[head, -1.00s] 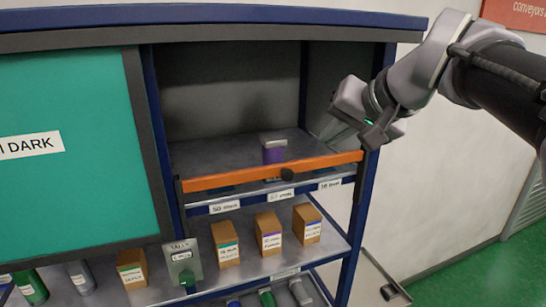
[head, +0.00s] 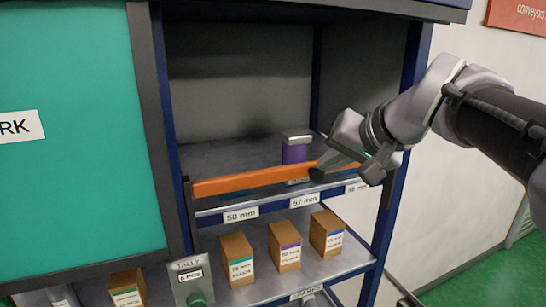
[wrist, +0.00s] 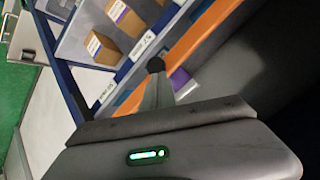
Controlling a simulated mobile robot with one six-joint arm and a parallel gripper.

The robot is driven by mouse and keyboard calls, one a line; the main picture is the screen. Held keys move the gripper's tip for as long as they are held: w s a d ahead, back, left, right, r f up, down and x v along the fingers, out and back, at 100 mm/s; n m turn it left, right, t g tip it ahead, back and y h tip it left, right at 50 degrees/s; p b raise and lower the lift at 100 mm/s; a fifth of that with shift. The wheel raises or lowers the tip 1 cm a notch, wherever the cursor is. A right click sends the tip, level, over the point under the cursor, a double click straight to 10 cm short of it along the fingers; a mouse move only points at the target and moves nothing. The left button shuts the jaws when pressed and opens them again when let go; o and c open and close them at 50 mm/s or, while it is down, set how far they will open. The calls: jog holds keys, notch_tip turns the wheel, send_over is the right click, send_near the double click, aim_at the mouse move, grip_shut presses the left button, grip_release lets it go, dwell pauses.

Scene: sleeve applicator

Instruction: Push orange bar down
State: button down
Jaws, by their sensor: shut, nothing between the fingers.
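A purple container with a grey lid (head: 295,148) stands behind the bar. Several brown boxes (head: 285,247) stand on the shelf below, beside a tally device (head: 190,280). A blue post (head: 395,180) stands right of the bay. A teal panel (head: 75,130) fills the left.

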notch_tip(320, 180, down, 9)
jog(key=b, duration=0.9)
jog(key=shift+d, duration=0.25)
jog(key=shift+w, duration=0.1)
